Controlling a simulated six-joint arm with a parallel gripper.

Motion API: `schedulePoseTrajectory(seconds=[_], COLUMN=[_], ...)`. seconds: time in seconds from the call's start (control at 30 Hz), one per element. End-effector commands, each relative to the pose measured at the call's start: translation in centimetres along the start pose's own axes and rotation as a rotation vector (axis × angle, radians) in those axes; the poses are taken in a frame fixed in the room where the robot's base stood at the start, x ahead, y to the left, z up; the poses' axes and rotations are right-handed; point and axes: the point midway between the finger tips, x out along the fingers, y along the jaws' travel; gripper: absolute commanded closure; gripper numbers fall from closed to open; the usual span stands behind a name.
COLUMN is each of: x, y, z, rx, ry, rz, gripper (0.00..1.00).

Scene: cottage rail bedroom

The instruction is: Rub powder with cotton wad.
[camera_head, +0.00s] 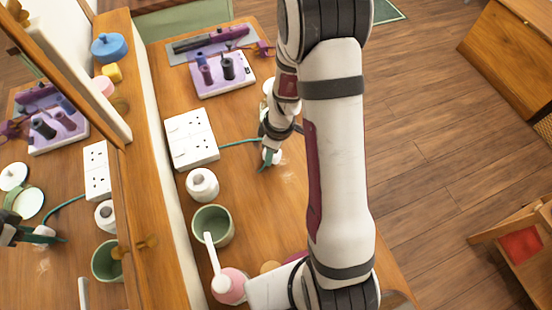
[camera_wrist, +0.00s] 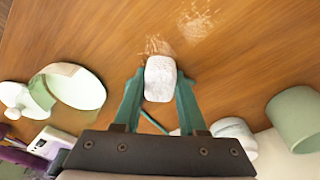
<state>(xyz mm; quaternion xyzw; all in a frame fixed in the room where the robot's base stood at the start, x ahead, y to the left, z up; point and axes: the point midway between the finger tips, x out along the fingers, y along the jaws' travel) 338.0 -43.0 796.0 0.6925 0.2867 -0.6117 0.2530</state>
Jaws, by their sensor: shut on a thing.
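My gripper (camera_wrist: 160,85) has teal fingers shut on a white cotton wad (camera_wrist: 160,78), which sits between the fingertips low over the wooden tabletop. Whether the wad touches the wood cannot be told. Pale powder (camera_wrist: 197,22) lies smeared on the wood in the wrist view, with one patch just beyond the wad and another farther up to the right. In the head view, the gripper (camera_head: 270,158) points down at the table, and a faint powder trace (camera_head: 290,178) shows beside it. My arm covers part of the table there.
A pale green open container (camera_wrist: 78,88) and a white knobbed lid (camera_wrist: 40,97) stand left in the wrist view.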

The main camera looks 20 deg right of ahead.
Motion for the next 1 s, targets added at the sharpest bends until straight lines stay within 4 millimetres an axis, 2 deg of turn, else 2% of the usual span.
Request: schedulePoseTrajectory(seconds=[0.17, 0.33, 1.0], x=[0.1, 0.2, -0.2], y=[1.1, 2.2, -2.3], z=[-1.1, 0.0, 4.1], rx=[-0.001, 0.003, 0.002], ry=[-0.002, -0.003, 0.006], rz=[0.0, 0.0, -0.005], gripper=[1.0, 1.0, 1.0])
